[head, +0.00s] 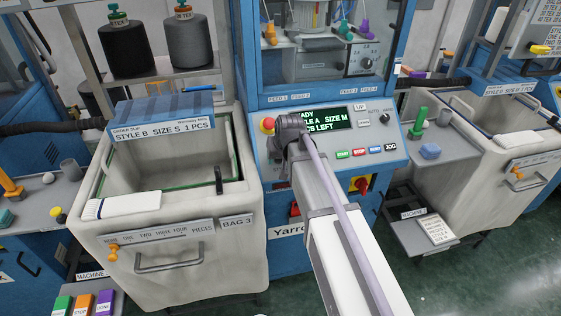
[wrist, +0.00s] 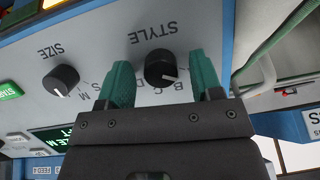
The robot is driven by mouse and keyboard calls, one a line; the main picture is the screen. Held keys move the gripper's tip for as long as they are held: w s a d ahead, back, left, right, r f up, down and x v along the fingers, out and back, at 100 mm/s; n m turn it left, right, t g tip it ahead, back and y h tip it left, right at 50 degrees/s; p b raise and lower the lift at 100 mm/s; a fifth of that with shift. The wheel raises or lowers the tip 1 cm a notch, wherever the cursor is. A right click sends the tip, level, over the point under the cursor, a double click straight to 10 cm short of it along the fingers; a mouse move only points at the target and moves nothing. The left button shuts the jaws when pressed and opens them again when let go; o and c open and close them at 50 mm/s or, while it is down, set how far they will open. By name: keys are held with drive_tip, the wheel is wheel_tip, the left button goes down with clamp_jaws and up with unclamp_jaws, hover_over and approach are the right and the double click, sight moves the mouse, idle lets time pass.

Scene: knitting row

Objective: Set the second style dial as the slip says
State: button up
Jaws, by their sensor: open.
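The style dial (wrist: 158,66) is a black round knob on the grey panel, with STYLE printed beside it. My gripper (wrist: 161,75) is open, its two green fingers on either side of the knob with gaps showing. A white mark shows on the knob's edge near the letters, but I cannot tell exactly which letter it meets. In the head view my gripper (head: 289,134) is at the panel's left part and hides the dials. The order slip (head: 163,129) reads STYLE B SIZE S 1 PCS. The display (head: 325,119) reads STYLE A SIZE M, partly covered.
The black size dial (wrist: 61,79) is beside the style dial. A red knob (head: 268,125) is close left of my gripper. Coloured buttons (head: 366,151) line the panel's lower edge. A pale bin (head: 175,235) stands at left, and another bin (head: 482,190) stands at right.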

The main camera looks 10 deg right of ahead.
drive_tip(key=c, duration=0.9)
